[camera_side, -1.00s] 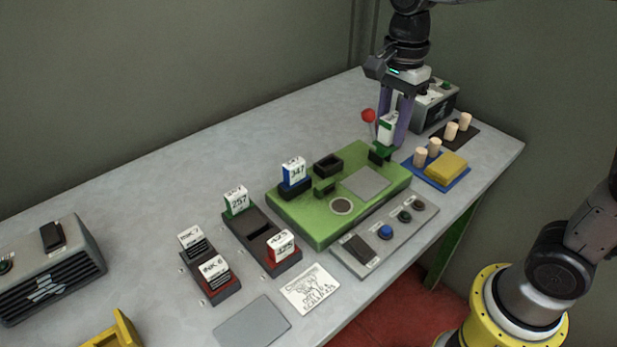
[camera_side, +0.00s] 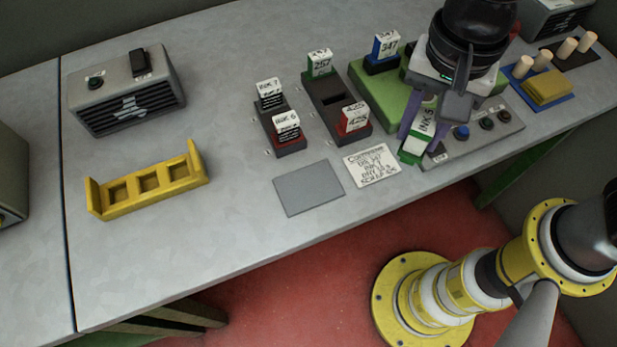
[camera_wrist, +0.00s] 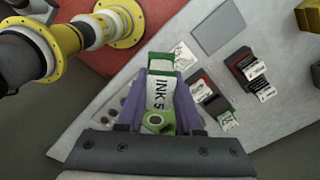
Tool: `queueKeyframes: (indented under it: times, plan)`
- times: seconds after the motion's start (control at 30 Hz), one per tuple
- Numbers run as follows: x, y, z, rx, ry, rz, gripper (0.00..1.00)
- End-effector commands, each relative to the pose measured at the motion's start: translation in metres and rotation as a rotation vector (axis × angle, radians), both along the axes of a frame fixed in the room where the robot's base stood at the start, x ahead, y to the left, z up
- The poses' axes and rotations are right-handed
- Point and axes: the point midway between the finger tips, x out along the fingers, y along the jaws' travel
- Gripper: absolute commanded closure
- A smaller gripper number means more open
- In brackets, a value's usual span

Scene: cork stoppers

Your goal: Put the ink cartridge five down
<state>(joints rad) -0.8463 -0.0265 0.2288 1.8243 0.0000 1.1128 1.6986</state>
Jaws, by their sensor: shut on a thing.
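My gripper (camera_side: 418,138), with purple fingers, is shut on the ink cartridge five (camera_side: 425,118). The cartridge is white with a green end and reads "INK 5". It is held tilted in the side view, in front of the green machine (camera_side: 370,88), near the left end of the button panel. In the wrist view the cartridge (camera_wrist: 160,94) lies between the fingers (camera_wrist: 161,80), its label readable. I cannot tell its exact height; it appears above the table. A flat grey plate (camera_side: 309,188) lies bare on the table to the left.
A dark rack (camera_side: 291,149) holds INK 7 and INK 6. Another rack (camera_side: 332,100) holds cartridges 257 and 425, with an empty slot between. A handwritten card (camera_side: 373,166) lies beside the plate. A yellow three-opening holder (camera_side: 150,191) stands left; open table lies between.

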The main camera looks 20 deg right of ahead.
Motion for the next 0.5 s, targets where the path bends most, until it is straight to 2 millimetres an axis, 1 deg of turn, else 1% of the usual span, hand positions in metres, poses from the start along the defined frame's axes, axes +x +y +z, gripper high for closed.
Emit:
queueKeyframes:
  times: [0.03,0.1,0.2,0.27,0.5]
  plan:
    - [-0.007,0.006,-0.001,-0.001,0.001,0.029,1.0]
    - [-0.013,0.011,-0.001,-0.001,0.001,0.052,1.0]
    - [-0.014,0.018,-0.003,-0.003,0.001,0.067,1.0]
    - [-0.01,0.025,-0.007,-0.004,0.003,0.07,1.0]
    - [0.021,0.065,-0.03,-0.005,0.004,0.068,1.0]
